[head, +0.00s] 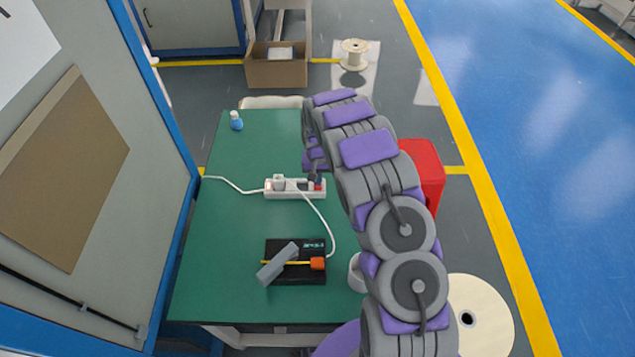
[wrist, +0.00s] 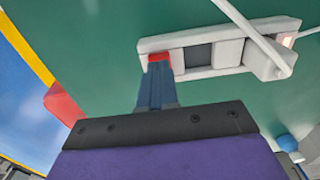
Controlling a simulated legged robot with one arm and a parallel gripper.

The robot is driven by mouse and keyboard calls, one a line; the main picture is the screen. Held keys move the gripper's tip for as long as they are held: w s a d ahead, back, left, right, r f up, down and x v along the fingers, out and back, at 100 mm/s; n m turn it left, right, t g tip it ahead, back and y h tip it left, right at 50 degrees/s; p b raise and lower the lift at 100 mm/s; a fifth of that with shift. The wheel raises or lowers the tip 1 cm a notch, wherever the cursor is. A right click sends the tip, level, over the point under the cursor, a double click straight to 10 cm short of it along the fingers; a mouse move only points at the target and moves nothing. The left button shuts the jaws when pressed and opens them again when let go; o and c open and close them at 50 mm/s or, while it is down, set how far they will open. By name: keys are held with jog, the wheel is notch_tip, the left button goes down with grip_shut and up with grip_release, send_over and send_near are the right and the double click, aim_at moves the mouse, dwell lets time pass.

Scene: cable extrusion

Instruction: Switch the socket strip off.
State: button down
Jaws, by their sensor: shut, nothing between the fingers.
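The white socket strip (head: 293,194) lies across the green table, with a red switch (head: 318,187) at its right end. In the wrist view the strip (wrist: 190,70) runs across the upper part, and the red switch (wrist: 159,58) is at its left end. My gripper (wrist: 156,68) is shut and empty, its fingertips at the red switch; I cannot tell whether they touch it. In the head view my gripper (head: 313,178) is at the strip's right end. A white plug (wrist: 268,60) with a cable sits in the strip. The switch's position is partly hidden by the fingers.
The green table (head: 232,240) holds a black device (head: 312,272) with a grey block and orange part near the front, and a blue bottle (head: 236,121) at the far left. A white cable (head: 322,218) runs from the strip toward the device. A red bin (head: 428,168) stands right of the table.

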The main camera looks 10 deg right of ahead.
jog(key=shift+f, duration=0.9)
dwell(0.7)
jog(key=shift+r, duration=0.1)
jog(key=shift+r+p, duration=0.9)
jog(key=shift+r, duration=2.5)
